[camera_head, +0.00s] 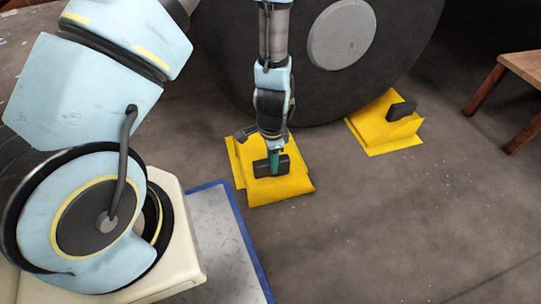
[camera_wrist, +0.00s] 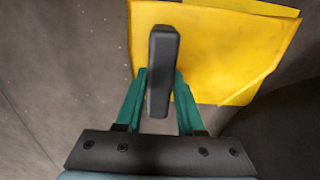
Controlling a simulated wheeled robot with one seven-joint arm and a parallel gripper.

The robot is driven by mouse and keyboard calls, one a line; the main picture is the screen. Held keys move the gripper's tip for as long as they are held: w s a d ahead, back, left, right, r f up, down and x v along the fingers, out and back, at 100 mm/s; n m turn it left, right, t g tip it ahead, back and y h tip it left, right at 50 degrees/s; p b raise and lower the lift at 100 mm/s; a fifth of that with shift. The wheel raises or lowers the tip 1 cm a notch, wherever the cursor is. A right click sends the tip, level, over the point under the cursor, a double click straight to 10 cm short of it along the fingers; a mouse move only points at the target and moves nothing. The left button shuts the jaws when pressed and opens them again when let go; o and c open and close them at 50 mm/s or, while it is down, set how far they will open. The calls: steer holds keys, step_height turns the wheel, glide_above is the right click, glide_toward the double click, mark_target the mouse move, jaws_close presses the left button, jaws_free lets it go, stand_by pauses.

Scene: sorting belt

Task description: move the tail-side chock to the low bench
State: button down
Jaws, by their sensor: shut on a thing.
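A yellow chock (camera_head: 292,188) with a black handle is at the left side of the big dark wheel. My gripper (camera_head: 274,161) is above it, with its green fingers shut on the handle. In the wrist view the black handle (camera_wrist: 163,52) stands between the two fingers, with the yellow chock (camera_wrist: 235,50) beyond it. I cannot tell whether this chock rests on the floor or is slightly raised. A second yellow chock (camera_head: 374,134) with a black handle sits at the right side of the wheel. No label shows which one is tail-side. The low wooden bench (camera_head: 525,66) is at the right edge, partly cut off.
The large dark wheel (camera_head: 240,62) with a grey hub stands behind the chocks. A blue-edged metal plate (camera_head: 217,232) lies on the floor to the left of the held chock. The brown floor at centre right and front is clear.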

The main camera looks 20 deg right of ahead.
steer(key=shift+s+a+r+p, duration=0.15)
steer(key=shift+s+p, duration=0.15)
steer(key=shift+s, duration=0.95)
steer(key=shift+s+a+r+p, duration=0.15)
steer(key=shift+s+p, duration=0.1)
steer(key=shift+s, duration=1)
step_height(320, 180, up, 15)
steer(key=p, duration=1.3)
steer(key=shift+p, duration=0.4)
